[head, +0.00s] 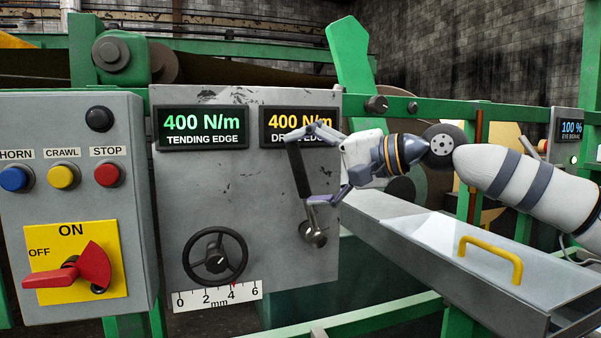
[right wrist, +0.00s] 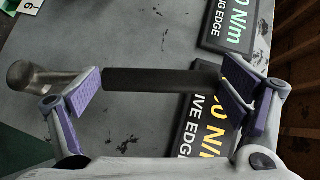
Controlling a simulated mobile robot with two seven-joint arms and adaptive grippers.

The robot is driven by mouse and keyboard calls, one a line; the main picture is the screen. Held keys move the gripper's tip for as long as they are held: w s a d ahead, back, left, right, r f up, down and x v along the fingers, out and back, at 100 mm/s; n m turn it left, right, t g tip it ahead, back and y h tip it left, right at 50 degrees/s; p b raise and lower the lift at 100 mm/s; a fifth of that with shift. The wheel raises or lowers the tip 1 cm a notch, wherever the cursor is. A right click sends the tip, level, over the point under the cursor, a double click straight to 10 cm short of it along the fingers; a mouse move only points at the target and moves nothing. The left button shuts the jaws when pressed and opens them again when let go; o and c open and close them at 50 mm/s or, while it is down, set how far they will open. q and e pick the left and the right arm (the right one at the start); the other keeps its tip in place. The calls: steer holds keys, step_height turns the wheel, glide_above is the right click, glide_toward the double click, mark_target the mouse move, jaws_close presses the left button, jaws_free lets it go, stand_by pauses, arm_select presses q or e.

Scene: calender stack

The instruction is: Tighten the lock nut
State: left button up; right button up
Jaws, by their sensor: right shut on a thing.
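The lock nut (head: 314,236) is a metal piece at the lower right of the grey panel, with a lever rising from it to a black handle (head: 299,170). My right gripper (head: 312,166) comes in from the right, one finger at the handle's top and the other at its lower end. In the right wrist view the black handle (right wrist: 160,80) spans between the two purple pads, and the gripper is shut on it lengthwise. A rounded metal end (right wrist: 30,76) shows beyond the left pad. My left gripper is not in view.
A black handwheel (head: 215,257) sits left of the nut, above a millimetre scale (head: 218,296). The drive edge display (head: 292,119) is partly hidden by my gripper. A switch box (head: 75,205) stands at left. A grey cover with a yellow handle (head: 491,257) lies below my right arm.

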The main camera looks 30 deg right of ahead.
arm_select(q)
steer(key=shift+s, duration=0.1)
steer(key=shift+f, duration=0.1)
arm_select(e)
steer(key=shift+d, duration=0.1)
steer(key=shift+d, duration=0.1)
steer(key=shift+s+d+m+t+b, duration=0.1)
steer(key=shift+d+m+t+b, duration=0.25)
steer(key=shift+b, duration=0.1)
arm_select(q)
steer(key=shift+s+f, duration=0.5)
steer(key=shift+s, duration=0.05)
arm_select(e)
steer(key=shift+s+d+r, duration=0.1)
steer(key=shift+r, duration=0.05)
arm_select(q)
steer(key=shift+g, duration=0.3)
